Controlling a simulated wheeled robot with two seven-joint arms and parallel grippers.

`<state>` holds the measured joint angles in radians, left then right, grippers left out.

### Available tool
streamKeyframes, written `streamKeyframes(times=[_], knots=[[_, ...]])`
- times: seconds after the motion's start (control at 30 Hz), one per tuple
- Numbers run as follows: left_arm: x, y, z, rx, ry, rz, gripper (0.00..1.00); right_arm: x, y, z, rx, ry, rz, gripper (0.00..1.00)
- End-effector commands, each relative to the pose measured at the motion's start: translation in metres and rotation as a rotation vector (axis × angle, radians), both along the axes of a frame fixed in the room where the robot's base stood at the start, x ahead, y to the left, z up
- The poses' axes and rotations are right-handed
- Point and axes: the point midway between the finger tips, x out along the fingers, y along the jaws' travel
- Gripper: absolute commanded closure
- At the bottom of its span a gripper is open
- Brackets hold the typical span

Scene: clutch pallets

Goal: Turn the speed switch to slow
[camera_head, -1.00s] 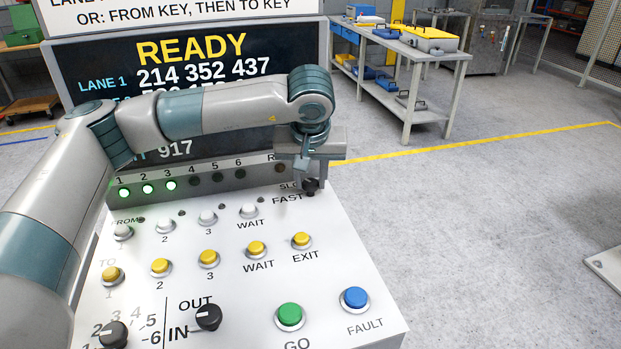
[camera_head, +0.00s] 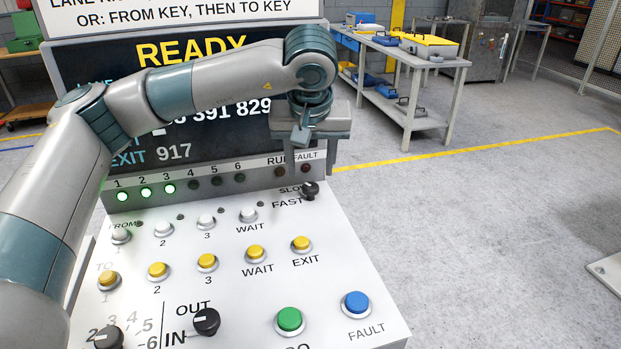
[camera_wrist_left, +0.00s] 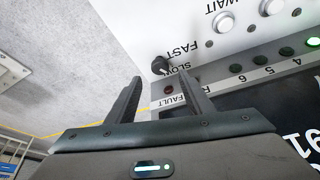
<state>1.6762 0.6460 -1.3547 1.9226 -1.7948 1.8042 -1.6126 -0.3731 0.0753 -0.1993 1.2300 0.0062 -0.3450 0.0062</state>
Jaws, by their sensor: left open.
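The speed switch (camera_head: 310,190) is a small black knob at the panel's upper right, beside the SLOW and FAST labels. The direction of its pointer is too small to tell for sure. My left gripper (camera_head: 311,172) is open, above and behind the knob, in front of the RUN and FAULT lamp strip. In the left wrist view, the open fingers of the left gripper (camera_wrist_left: 159,74) point toward the knob (camera_wrist_left: 160,65), which shows between and just beyond the tips. The fingers look empty and clear of the knob. My right gripper is not in view.
The white sloping panel (camera_head: 235,290) carries white and yellow buttons, a green GO button (camera_head: 289,320), a blue FAULT button (camera_head: 355,304) and black knobs (camera_head: 206,321). A dark READY display (camera_head: 70,60) stands behind. Open floor lies to the right, with a workbench (camera_head: 440,65) further back.

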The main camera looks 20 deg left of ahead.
Motion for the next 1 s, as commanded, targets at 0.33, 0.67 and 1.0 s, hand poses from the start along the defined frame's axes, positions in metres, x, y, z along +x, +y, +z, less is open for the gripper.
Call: streamKeyframes(times=[0.33, 0.67, 1.0], knots=[[-0.025, -0.009, 0.065, -0.001, -0.004, -0.001, 0.53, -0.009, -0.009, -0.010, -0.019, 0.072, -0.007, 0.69], [-0.038, -0.012, 0.097, 0.000, -0.001, 0.000, 0.53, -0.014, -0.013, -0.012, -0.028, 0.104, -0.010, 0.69], [-0.039, -0.013, 0.100, 0.000, -0.001, 0.000, 0.53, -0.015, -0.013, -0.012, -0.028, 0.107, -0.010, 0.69]])
